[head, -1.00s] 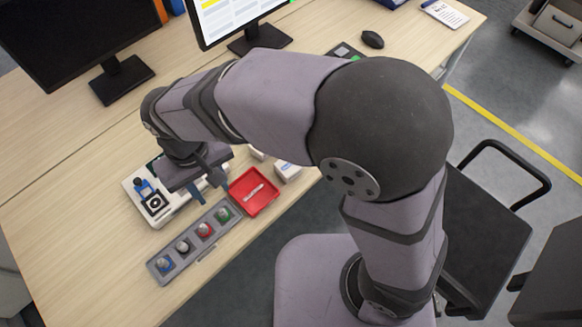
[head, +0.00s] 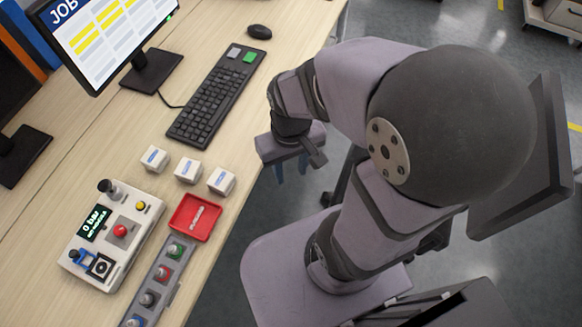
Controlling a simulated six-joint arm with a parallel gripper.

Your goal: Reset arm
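My gripper (head: 292,172) hangs past the front edge of the desk, to the right of the red tray and below the keyboard's right end. Its fingers point down over the floor and are partly hidden by the gripper body. A small gap seems to show between them, but their opening is not clear. I see nothing held in it. My arm (head: 345,85) is folded back close to my body.
On the desk (head: 225,165) are a control box (head: 118,240), a red tray (head: 195,217), a grey strip of coloured connectors (head: 160,285), three white boxes (head: 187,170), a keyboard (head: 215,98), a mouse (head: 259,32) and a monitor (head: 105,40). Dark chair parts stand behind my arm.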

